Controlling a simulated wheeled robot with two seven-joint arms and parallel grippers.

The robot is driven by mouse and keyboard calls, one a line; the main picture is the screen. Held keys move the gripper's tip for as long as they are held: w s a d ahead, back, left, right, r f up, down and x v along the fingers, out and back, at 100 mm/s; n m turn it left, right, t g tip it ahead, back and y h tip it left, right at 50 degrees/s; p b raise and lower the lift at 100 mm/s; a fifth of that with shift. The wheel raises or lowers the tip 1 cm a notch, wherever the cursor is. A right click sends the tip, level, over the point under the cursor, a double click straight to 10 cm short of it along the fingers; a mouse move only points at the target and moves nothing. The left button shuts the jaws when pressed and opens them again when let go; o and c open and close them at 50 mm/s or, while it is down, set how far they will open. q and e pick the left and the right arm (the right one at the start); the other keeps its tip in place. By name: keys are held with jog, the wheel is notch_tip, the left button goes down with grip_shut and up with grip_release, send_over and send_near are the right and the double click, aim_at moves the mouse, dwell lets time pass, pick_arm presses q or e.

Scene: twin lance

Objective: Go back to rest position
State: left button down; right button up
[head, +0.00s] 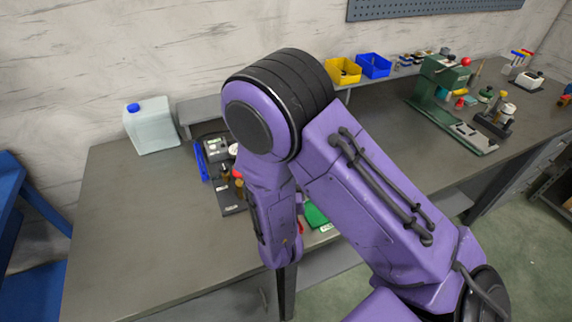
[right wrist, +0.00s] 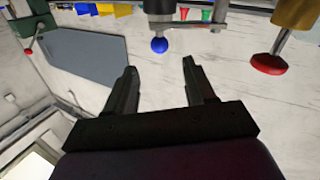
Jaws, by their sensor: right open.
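My right arm (head: 375,190), purple with a black elbow, fills the middle of the head view. It comes in from the lower right, bends at the elbow, and its forearm (head: 275,215) points down in front of the workbench. Its gripper cannot be made out in the head view. In the right wrist view my right gripper (right wrist: 160,75) is open, with nothing between its two dark fingers. A blue ball knob (right wrist: 159,45) shows beyond the gap, and a red knob (right wrist: 268,63) to the right, both apart from the fingers. My left gripper is in neither view.
The workbench (head: 130,230) runs along the wall. A white jug (head: 150,125) stands at the back left. Yellow (head: 343,71) and blue (head: 374,66) bins sit on a raised shelf. A green press (head: 437,85) stands to the right. The bench's left front is clear.

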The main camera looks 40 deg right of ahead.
jog(key=shift+s+a, duration=0.1)
jog(key=shift+s, duration=0.15)
dwell(0.3)
